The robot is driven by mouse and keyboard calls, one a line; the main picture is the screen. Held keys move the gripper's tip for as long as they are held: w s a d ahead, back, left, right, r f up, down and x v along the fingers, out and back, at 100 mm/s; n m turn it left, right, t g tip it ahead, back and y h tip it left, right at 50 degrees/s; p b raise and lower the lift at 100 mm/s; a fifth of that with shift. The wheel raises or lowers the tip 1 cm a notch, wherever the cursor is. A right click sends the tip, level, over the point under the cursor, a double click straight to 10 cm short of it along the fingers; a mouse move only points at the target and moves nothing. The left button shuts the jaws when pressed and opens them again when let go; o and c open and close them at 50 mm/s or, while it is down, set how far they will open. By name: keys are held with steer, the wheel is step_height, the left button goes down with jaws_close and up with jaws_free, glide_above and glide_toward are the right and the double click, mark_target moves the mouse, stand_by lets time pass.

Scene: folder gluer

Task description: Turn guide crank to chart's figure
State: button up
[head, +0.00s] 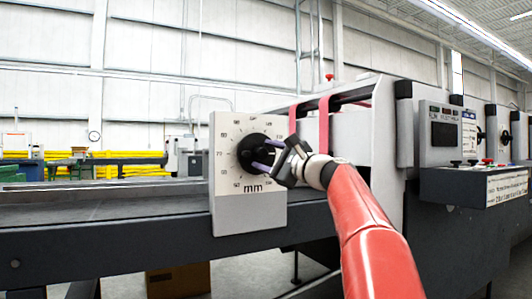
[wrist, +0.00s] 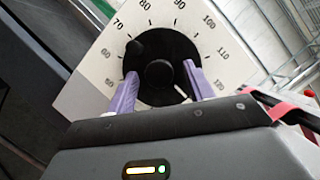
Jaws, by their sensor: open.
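The guide crank (head: 250,153) is a black round dial on a pale plate (head: 249,214) marked with a number scale and "mm". My gripper (head: 267,155) is open in front of the dial. In the wrist view its purple fingers (wrist: 160,74) stand either side of the hub; contact cannot be told. A white printed sheet (head: 507,186) on the machine at right is too small to read.
The grey machine bed (head: 110,212) runs left of the plate. Pink-red belts (head: 324,125) and a pale housing stand behind and right of it. A control panel (head: 444,133) and a button box (head: 470,187) are farther right.

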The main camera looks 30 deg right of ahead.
steer(key=shift+w+a, duration=0.15)
steer(key=shift+w, duration=0.15)
steer(key=c, duration=1)
steer(key=shift+o, duration=0.2)
steer(key=shift+n, duration=0.3)
